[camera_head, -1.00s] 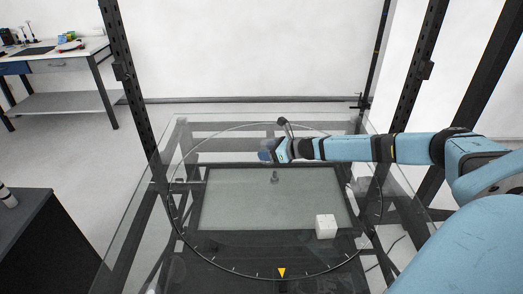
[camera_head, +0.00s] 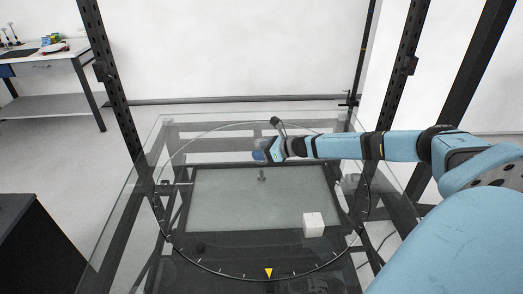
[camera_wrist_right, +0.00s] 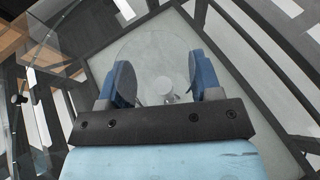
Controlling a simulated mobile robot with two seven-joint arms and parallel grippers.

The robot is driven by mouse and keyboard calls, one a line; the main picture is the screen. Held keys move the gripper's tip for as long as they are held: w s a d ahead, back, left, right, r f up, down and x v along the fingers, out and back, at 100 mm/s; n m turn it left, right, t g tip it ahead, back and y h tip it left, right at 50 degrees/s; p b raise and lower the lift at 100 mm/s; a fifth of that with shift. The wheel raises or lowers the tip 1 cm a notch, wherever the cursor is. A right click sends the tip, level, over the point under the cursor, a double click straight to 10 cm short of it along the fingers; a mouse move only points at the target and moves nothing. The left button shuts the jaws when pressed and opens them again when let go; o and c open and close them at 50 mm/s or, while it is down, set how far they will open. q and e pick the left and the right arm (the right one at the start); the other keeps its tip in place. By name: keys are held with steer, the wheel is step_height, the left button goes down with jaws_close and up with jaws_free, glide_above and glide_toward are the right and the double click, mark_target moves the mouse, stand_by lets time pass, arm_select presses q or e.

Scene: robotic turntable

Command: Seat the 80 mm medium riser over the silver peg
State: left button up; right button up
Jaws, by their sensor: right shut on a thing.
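My right gripper (camera_head: 259,155) hangs over the glass turntable (camera_head: 208,263), toward its far side. In the right wrist view its two blue fingers (camera_wrist_right: 157,84) stand apart, shut on a clear, see-through round piece (camera_wrist_right: 150,45), which I take for the medium riser. Its faint curved edge shows between and beyond the fingers; its lower edge is hard to make out. The silver peg (camera_head: 262,175) stands just below the gripper in the head view. It also shows between the fingers in the right wrist view (camera_wrist_right: 165,89), seen through the clear piece. My left gripper is not in view.
A white block (camera_head: 313,225) sits on the turntable at the front right. A yellow triangle marker (camera_head: 269,273) is at the near rim. Dark upright posts (camera_head: 117,95) flank the table. The glass left of the peg is largely clear.

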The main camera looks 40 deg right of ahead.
steer(key=b, duration=0.3)
glide_above(262, 171)
steer(key=shift+w+f, duration=0.1)
steer(key=shift+f, duration=2.05)
steer(key=shift+f+b, duration=0.2)
steer(key=shift+b, duration=0.3)
steer(key=shift+f, duration=0.25)
steer(key=shift+f+b, duration=0.2)
steer(key=shift+b, duration=0.2)
steer(key=shift+f+b, duration=1.25)
steer(key=shift+f, duration=0.1)
